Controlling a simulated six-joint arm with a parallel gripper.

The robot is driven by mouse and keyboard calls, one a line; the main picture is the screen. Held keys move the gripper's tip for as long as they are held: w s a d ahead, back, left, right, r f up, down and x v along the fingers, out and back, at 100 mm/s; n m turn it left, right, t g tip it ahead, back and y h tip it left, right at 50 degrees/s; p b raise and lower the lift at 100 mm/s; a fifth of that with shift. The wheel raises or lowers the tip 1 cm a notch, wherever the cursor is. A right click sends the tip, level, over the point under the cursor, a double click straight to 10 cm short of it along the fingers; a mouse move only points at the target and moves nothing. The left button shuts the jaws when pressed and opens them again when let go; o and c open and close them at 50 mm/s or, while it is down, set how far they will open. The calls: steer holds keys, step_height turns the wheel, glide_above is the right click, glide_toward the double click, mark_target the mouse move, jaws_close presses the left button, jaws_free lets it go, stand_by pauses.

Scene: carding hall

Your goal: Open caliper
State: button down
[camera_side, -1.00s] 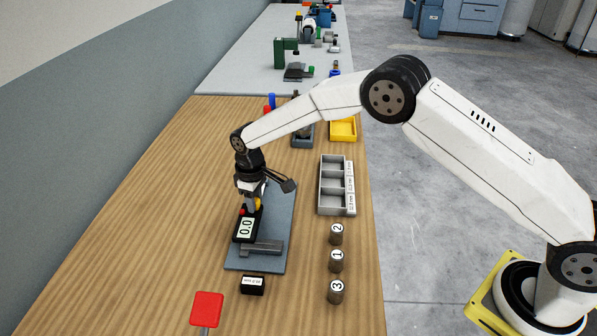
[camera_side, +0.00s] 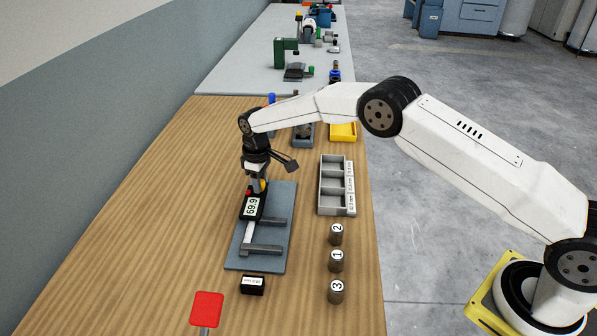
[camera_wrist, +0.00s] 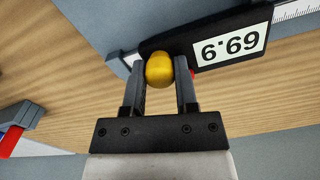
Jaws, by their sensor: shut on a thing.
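The caliper stands on a grey-blue base plate (camera_side: 240,258). Its black sliding head (camera_side: 250,207) shows 69.9 in the side view, and the same display is upside down in the wrist view (camera_wrist: 231,46). Two grey jaws, the near one (camera_side: 262,249) and the far one (camera_side: 268,222), lie apart with a pale beam between them on the left. My gripper (camera_wrist: 160,75) is shut on the yellow knob (camera_wrist: 160,69) of the sliding head, one finger on each side. In the side view my wrist hides much of the knob.
Three numbered cylinders (camera_side: 336,261) stand right of the plate. A grey tray with three compartments (camera_side: 321,186) is behind them. A small black labelled block (camera_side: 252,285) and a red paddle (camera_side: 207,308) are in front. The wooden table (camera_side: 150,215) is clear at left.

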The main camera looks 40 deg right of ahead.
steer(key=shift+c, duration=1.9)
jaws_free()
steer(key=shift+r, duration=0.1)
steer(key=shift+r, duration=3.85)
